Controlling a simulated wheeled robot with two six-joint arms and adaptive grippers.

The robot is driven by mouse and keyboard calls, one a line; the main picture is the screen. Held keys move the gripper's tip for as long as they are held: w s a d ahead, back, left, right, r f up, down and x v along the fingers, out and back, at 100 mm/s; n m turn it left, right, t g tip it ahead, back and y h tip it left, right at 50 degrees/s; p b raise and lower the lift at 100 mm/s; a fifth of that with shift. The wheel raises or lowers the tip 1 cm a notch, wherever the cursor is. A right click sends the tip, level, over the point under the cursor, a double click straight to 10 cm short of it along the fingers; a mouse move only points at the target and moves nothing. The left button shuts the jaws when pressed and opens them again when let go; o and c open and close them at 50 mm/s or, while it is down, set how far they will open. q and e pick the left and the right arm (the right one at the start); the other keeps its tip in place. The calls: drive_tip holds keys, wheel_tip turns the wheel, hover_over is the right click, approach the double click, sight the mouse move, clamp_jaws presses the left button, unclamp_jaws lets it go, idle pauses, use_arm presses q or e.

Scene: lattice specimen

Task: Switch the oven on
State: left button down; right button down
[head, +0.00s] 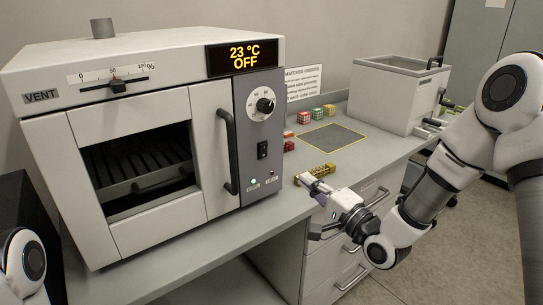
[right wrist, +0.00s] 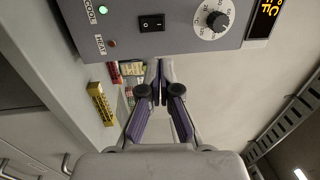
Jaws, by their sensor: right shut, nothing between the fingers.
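The white oven (head: 150,130) stands at the left of the bench with its door shut. Its display (head: 243,57) reads 23 °C OFF. On its grey side panel are a round dial (head: 264,105) and a black rocker switch (head: 262,150). The right wrist view shows the switch (right wrist: 151,23), the dial (right wrist: 214,20), a lit green lamp (right wrist: 104,9) and a dark red lamp (right wrist: 112,43). My right gripper (head: 303,180) is shut and empty, in front of the panel, lower than the switch and to its right, apart from it. My left gripper is out of view.
A yellow lattice block (head: 322,170) lies on the bench just behind my right gripper. A grey bath (head: 400,95) stands at the back right.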

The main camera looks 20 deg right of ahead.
drive_tip(key=shift+w, duration=0.1)
drive_tip(key=p, duration=0.3)
approach(265, 147)
drive_tip(key=x, duration=0.7)
drive_tip(key=shift+w, duration=0.15)
drive_tip(key=shift+r, duration=0.1)
